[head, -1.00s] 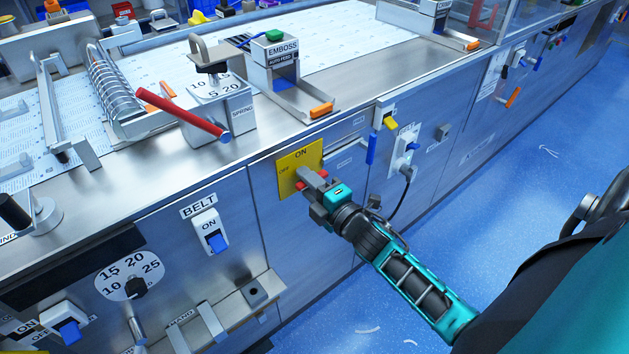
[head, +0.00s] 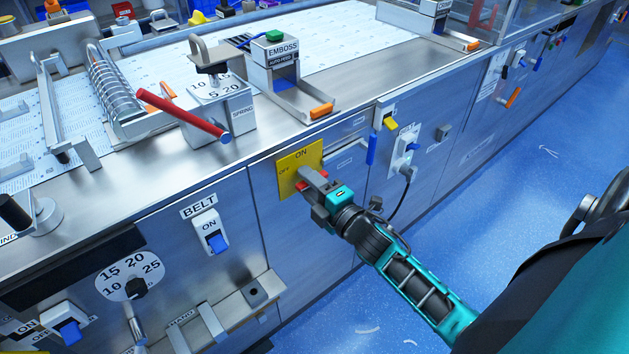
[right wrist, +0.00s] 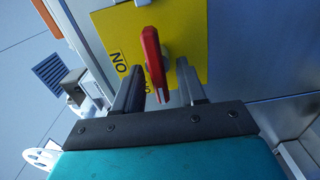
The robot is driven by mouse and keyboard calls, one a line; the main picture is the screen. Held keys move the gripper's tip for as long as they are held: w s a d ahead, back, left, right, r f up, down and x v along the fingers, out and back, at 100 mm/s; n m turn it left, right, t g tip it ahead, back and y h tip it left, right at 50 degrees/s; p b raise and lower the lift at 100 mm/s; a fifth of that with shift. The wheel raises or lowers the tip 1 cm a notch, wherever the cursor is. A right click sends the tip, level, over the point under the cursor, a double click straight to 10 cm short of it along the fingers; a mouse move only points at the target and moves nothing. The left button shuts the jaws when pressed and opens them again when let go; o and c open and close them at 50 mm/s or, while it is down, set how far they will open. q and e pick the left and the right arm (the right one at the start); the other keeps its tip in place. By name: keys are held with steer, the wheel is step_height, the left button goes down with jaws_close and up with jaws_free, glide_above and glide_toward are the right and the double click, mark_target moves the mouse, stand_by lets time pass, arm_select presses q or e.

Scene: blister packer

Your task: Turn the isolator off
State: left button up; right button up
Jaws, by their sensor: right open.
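The isolator is a yellow plate (head: 291,166) on the machine's front panel, marked ON at its top and OFF at its left in the head view. Its red handle (right wrist: 155,60) shows in the right wrist view, running roughly from top to bottom of that picture, with ON to its left. My right gripper (head: 312,181) is at the plate and hides most of the handle in the head view. In the right wrist view the gripper (right wrist: 160,88) is open, with one finger on each side of the handle. Contact cannot be made out. My left gripper is out of view.
A BELT switch (head: 209,232) with a blue rocker is left of the isolator. A blue handle (head: 371,149) and a socket with a black cable (head: 405,192) are to its right. A red lever (head: 183,113) sticks out above the counter edge.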

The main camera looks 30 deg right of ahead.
arm_select(q)
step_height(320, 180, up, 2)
steer(key=shift+p, duration=0.9)
arm_select(e)
steer(key=s, duration=0.8)
steer(key=shift+s+d, duration=0.25)
steer(key=shift+d, duration=0.1)
steer(key=shift+a, duration=0.1)
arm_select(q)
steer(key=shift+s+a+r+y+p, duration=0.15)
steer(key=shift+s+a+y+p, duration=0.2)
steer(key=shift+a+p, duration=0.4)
arm_select(e)
steer(key=s+a+f+m+g, duration=0.3)
steer(key=a+m, duration=0.3)
steer(key=m, duration=0.2)
steer(key=s+a+f+m+g+y, duration=0.1)
steer(key=s+a+f+m+g, duration=0.3)
steer(key=m, duration=0.4)
steer(key=shift+s+a, duration=0.7)
steer(key=shift+a, duration=0.2)
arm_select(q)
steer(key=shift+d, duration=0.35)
arm_select(e)
steer(key=shift+r, duration=0.1)
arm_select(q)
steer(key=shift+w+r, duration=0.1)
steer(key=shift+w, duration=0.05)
